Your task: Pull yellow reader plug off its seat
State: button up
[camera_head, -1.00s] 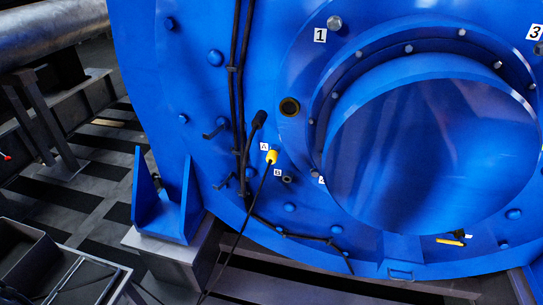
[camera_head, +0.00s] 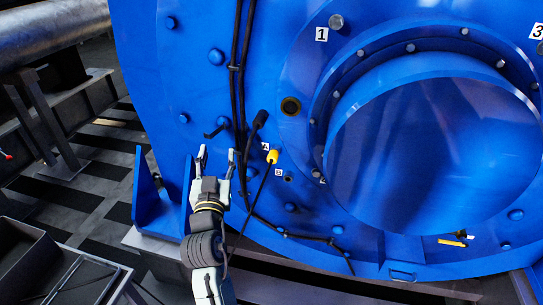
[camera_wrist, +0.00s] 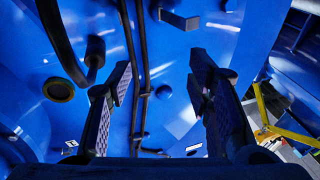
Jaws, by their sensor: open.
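The yellow reader plug (camera_head: 272,157) sits on the blue motor face (camera_head: 300,215) beside the label A (camera_head: 265,147). A dark cable hangs down from it. My gripper (camera_head: 217,156) is open and empty, to the left of the plug, with its fingers pointing up. A clear gap separates its right finger from the plug in the picture; the depth between them is hard to tell. In the wrist view the open fingers (camera_wrist: 160,82) frame blue surface and dark cables. I cannot make out the yellow plug there.
A black connector (camera_head: 260,119) on a cable is just above the plug. Dark cables (camera_head: 238,90) run down the face behind my gripper. A socket by label B (camera_head: 287,179) is below right. A blue bracket (camera_head: 165,205) stands at left. A yellow-handled item (camera_head: 452,242) lies lower right.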

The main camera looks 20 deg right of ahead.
aim_at(272, 161)
jog(key=s+d+f+m+g+h, duration=0.2)
jog(key=s+d+f+g+h, duration=0.1)
jog(key=d+f, duration=0.5)
jog(key=d, duration=0.3)
jog(key=shift+s+m+g+h, duration=0.3)
jog(key=shift+s+g, duration=0.05)
jog(key=shift+g, duration=0.05)
jog(key=shift+x, duration=4.5)
jog(key=shift+c, duration=0.5)
grip_shut()
jog(key=shift+s+a, duration=0.1)
jog(key=shift+b+v, duration=0.4)
jog(key=shift+v, duration=2.5)
